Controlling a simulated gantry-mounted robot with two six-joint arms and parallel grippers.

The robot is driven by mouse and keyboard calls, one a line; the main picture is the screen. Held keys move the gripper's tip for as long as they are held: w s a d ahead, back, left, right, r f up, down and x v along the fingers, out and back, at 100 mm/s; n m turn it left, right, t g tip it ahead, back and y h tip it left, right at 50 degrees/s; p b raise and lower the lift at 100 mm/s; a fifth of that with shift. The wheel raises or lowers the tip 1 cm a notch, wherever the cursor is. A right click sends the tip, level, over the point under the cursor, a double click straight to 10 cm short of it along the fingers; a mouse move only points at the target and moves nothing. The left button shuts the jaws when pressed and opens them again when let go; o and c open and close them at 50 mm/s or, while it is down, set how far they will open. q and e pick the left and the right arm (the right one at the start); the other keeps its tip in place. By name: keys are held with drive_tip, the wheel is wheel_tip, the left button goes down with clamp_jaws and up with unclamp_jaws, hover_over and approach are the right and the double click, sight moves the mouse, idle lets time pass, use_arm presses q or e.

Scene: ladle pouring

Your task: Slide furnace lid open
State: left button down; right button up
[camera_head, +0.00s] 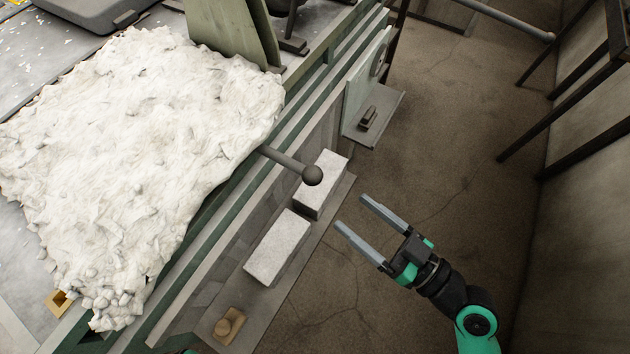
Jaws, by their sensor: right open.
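The furnace lid is covered by or hidden beneath a large white, crumpled, fibrous blanket (140,140) on top of the furnace; I cannot make out its edge. A dark rod handle with a ball end (312,175) sticks out from under the blanket's right side, past the furnace's green edge. My right gripper (354,213) is open and empty, with two grey fingers pointing up and left. It is to the lower right of the ball, apart from it. My left gripper is not in view.
Two pale bricks (277,248) (320,184) lie on a ledge along the furnace side, below the handle. A small wooden block with a knob (229,325) sits at the ledge's near end. A bracket (373,115) juts out farther back.

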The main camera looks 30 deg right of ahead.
sight(314, 177)
drive_tip(key=x, duration=0.4)
drive_tip(key=p+x, duration=0.1)
drive_tip(key=x, duration=0.2)
drive_tip(key=p+x, duration=0.1)
drive_tip(key=x, duration=0.3)
drive_tip(key=shift+w+d+r, duration=0.15)
drive_tip(key=shift+w, duration=0.3)
clamp_jaws()
